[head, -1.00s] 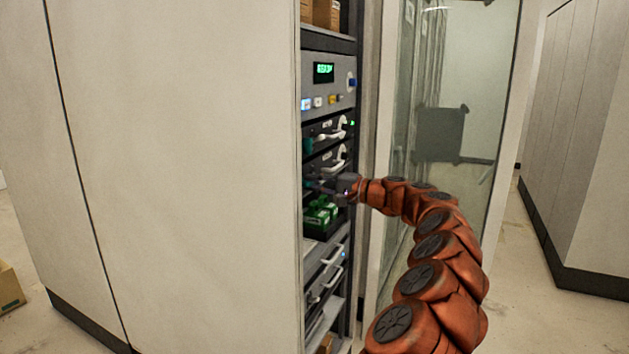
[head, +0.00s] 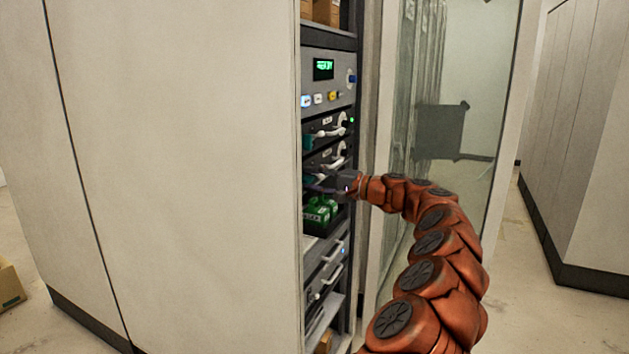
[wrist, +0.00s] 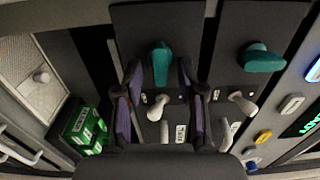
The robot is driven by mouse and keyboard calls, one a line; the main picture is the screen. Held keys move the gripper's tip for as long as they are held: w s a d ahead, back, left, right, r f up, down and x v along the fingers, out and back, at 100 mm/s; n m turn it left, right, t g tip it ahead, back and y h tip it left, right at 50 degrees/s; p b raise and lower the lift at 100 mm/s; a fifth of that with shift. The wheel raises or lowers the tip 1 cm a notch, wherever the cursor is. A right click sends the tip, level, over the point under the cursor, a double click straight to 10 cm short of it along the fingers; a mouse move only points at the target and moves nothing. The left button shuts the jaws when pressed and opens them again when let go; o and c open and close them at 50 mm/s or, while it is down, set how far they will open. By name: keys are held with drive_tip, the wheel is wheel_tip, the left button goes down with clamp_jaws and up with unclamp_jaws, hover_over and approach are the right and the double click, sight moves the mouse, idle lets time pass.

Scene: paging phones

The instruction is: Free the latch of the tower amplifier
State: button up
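Two dark amplifier modules sit one above the other in the rack, an upper one (head: 322,131) and a lower one (head: 318,163). In the wrist view the lower module is at the centre, with a teal latch (wrist: 160,62) pointing lengthwise and a white handle (wrist: 157,106). The other module, at right, has a teal latch (wrist: 262,59) turned sideways. Their labels are too small to read, so I cannot tell which is the tower amplifier. My gripper (wrist: 160,77) is open, its purple-padded fingers on either side of the central latch; contact is unclear.
A grey panel (head: 343,68) with a green display and coloured buttons is above the modules. Green boxes (head: 320,211) lie in a dark tray below. Units with pale handles (head: 331,255) are lower still. The glass door (head: 450,200) stands open at right, behind my arm.

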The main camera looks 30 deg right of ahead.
drive_tip(key=v, duration=1.2)
idle(0.3)
